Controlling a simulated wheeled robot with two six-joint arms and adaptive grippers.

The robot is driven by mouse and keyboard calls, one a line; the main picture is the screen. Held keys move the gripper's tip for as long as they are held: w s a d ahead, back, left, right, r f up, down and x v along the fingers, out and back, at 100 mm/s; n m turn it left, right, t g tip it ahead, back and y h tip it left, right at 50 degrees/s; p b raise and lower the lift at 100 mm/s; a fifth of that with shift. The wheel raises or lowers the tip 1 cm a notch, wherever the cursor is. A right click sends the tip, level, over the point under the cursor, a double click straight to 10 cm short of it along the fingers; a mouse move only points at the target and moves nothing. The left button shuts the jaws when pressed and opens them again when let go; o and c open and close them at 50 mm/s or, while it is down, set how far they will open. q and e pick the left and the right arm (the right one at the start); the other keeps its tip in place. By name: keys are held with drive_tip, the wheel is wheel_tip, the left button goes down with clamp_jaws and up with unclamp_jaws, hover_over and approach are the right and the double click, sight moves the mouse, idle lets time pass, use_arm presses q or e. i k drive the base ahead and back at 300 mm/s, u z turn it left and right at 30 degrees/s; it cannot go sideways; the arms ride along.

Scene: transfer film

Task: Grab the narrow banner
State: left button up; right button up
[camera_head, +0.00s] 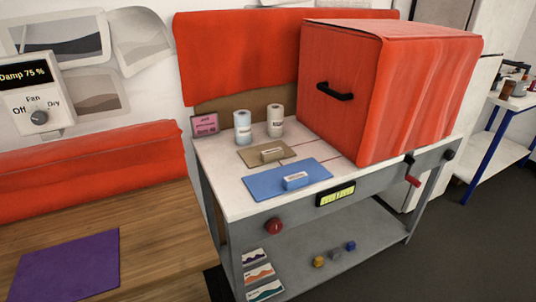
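No item is clearly marked as the narrow banner. A long red-orange strip (80,161) lies along the back of the wooden table at the left. A wider red-orange sheet (240,58) hangs on the wall behind the white-topped bench. A flat purple sheet (70,262) lies on the wooden table, and a blue sheet (262,183) and a tan sheet (256,155) lie on the bench, each of these two with a small block on it. I cannot tell which is the banner. Neither gripper is in view.
A large red box (405,85) with a black handle stands on the bench's right. Two white bottles (242,127) and a pink sign (205,124) stand at its back left. A dial panel (37,100) is on the left wall. The wooden table (165,225) is bare around the purple sheet.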

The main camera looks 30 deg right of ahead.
sight(277, 150)
drive_tip(key=z, duration=0.6)
drive_tip(key=i, duration=0.6)
drive_tip(key=z, duration=0.65)
